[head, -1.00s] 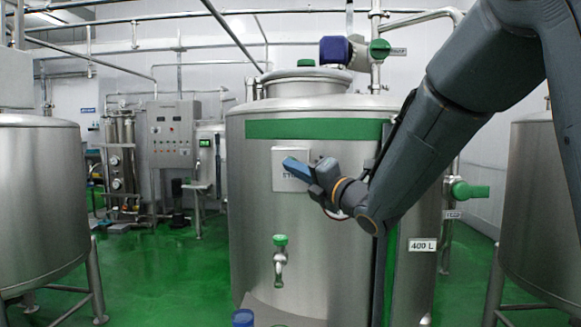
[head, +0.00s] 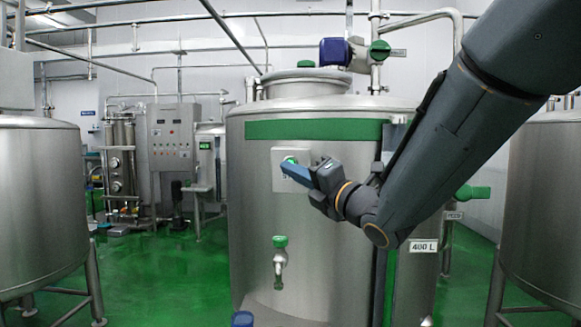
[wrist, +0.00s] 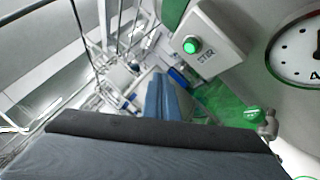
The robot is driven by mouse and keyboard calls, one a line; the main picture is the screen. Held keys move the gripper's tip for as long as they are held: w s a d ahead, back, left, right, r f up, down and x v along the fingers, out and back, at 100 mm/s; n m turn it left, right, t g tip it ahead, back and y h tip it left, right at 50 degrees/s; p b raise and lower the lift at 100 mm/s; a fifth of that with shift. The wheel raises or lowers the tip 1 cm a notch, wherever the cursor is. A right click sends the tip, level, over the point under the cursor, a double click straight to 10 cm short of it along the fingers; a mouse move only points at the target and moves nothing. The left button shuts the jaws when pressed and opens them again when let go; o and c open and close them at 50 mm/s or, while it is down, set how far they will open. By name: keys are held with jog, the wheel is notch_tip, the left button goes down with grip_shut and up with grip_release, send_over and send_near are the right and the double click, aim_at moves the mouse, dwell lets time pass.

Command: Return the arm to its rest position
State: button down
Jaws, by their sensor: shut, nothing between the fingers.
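My arm (head: 455,135) reaches in from the upper right across the front of the large steel tank (head: 335,235). My gripper (head: 288,169), with blue fingers, is shut and empty. In the head view it overlaps the pale button box (head: 277,180) on the tank. A green button (head: 290,160) on that box shows just above the fingertips. In the wrist view the shut fingers (wrist: 161,98) point away from the camera, and the green button (wrist: 191,45) is lit and apart from them. Part of the box is hidden behind the gripper in the head view.
A tap with a green top (head: 280,242) sticks out of the tank below my gripper. A green-handled valve (head: 472,192) is at the right. Other tanks stand left (head: 40,200) and right (head: 545,200). A round gauge (wrist: 298,52) shows in the wrist view.

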jog(key=s+d+f+m+g+h, duration=0.1)
jog(key=d+f+m+h, duration=0.3)
jog(key=f+m, duration=0.25)
jog(key=d+f+m+g+h, duration=0.25)
jog(key=d+f+m, duration=0.25)
jog(key=f, duration=0.3)
jog(key=s+d+f+m+g+h, duration=0.1)
jog(key=d+f+m+h, duration=0.4)
jog(key=f, duration=0.3)
jog(key=s+d+f+m+g, duration=0.1)
jog(key=s+f+m+g, duration=0.2)
jog(key=s+f+m, duration=0.2)
jog(key=s+d+f+m+g+h, duration=0.1)
jog(key=s+f+m+g, duration=0.3)
jog(key=s, duration=0.7)
jog(key=s+d+f+m+g, duration=0.2)
jog(key=s+f+m+g, duration=0.2)
jog(key=s+f+m, duration=0.2)
jog(key=s+m, duration=0.1)
jog(key=s, duration=0.1)
jog(key=shift+s+f+h, duration=0.3)
jog(key=shift+h, duration=0.05)
